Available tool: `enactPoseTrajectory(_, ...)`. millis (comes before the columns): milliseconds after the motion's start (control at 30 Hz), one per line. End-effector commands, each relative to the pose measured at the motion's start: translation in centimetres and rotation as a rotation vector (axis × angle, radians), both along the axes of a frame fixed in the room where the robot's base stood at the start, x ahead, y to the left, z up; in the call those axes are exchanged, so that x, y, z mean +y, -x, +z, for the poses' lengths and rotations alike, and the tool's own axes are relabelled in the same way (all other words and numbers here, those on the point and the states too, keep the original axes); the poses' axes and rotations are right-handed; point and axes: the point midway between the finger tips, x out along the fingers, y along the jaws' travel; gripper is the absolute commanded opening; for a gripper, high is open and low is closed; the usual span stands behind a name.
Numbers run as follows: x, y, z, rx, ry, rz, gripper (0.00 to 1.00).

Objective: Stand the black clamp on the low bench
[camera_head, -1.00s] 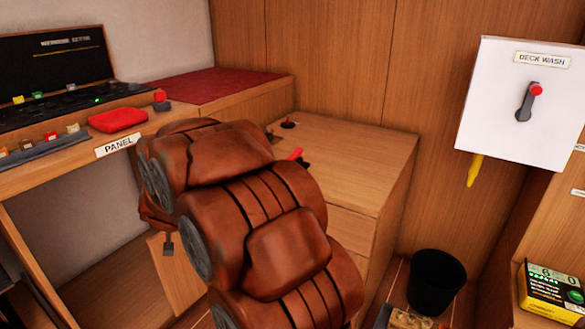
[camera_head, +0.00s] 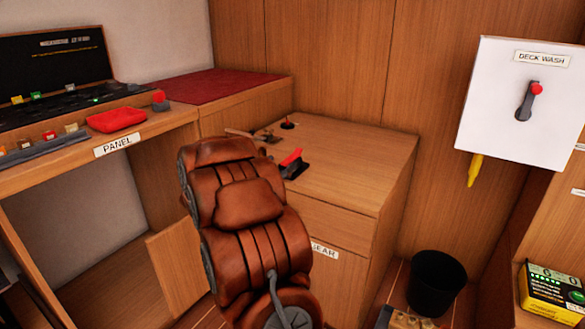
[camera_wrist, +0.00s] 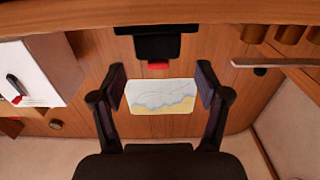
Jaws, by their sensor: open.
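A black object with a red top, likely the black clamp (camera_head: 291,165), rests on a wooden drawer cabinet (camera_head: 350,160) in the head view. My brown arm stands in front of the cabinet and covers part of it. My gripper (camera_wrist: 160,76) shows in the wrist view with its two fingers wide apart and nothing between them. It does not show clearly in the head view. A black shape with a red part (camera_wrist: 157,45) is beyond the fingers at the top; I cannot tell if it is the clamp. I cannot tell which surface is the low bench.
A small red-knobbed item (camera_head: 287,123) stands on the cabinet. A black bin (camera_head: 436,283) is on the floor. A chart (camera_wrist: 160,96) shows between the fingers.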

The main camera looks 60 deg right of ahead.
Motion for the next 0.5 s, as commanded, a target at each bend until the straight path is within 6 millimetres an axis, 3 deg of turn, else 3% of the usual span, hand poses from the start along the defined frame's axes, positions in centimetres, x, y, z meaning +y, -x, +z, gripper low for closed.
enactPoseTrajectory(500, -5.1, 0.1, -0.6, -0.002, 0.001, 0.0, 0.75)
